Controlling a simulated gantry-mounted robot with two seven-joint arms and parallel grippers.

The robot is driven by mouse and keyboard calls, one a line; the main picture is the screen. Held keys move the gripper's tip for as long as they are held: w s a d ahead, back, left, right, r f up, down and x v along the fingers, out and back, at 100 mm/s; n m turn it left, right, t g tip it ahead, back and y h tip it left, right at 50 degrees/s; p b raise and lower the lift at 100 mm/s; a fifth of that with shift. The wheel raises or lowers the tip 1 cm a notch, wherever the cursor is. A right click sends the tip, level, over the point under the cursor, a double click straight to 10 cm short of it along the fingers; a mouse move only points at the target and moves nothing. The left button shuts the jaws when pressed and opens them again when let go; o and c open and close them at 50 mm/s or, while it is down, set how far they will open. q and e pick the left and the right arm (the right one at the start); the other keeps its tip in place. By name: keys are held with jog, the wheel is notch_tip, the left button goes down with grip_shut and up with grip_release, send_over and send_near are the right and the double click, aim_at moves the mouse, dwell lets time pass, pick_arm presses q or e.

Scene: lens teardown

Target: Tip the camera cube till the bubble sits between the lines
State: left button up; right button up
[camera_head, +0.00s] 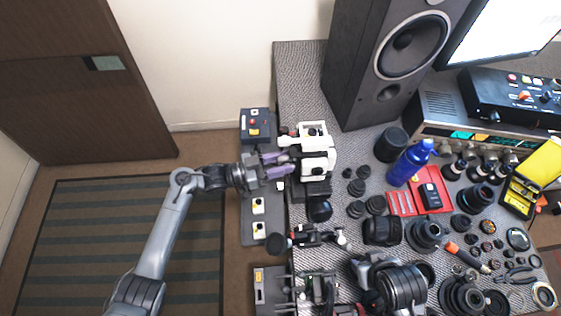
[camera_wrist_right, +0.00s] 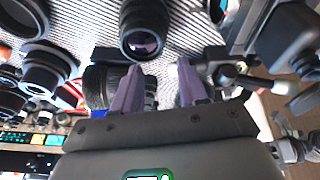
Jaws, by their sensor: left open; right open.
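A white, boxy device with dark parts (camera_head: 315,165) stands at the left edge of the table in the head view; I cannot tell for sure whether it is the camera cube. No bubble or lines can be made out. My left gripper (camera_head: 285,163) has purple fingers, open, pointing right at the device's left side; whether they touch it is unclear. My right gripper (camera_wrist_right: 158,72) is open in the right wrist view, with nothing seen held between its purple fingers. A dark lens (camera_wrist_right: 143,30) lies beyond its fingertips.
A tall speaker (camera_head: 385,55) stands behind. A blue bottle (camera_head: 408,163), a red tray (camera_head: 431,192) and several lenses (camera_head: 424,234) crowd the table to the right. A control box with coloured buttons (camera_head: 256,124) sits at the left edge. The table's back left corner (camera_head: 297,70) is clear.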

pick_arm(q)
grip_shut()
pick_arm(e)
jog(key=shift+a, duration=0.15)
pick_arm(q)
jog(key=shift+s+f+m+b, duration=0.3)
jog(key=shift+m+b, duration=0.15)
jog(key=shift+m, duration=0.05)
pick_arm(e)
jog(key=shift+f, duration=0.45)
pick_arm(q)
jog(key=shift+s, duration=0.15)
pick_arm(e)
jog(key=shift+f, duration=0.1)
pick_arm(q)
jog(key=shift+r, duration=0.15)
grip_release()
jog(key=v, duration=1.1)
pick_arm(e)
jog(key=shift+r, duration=0.25)
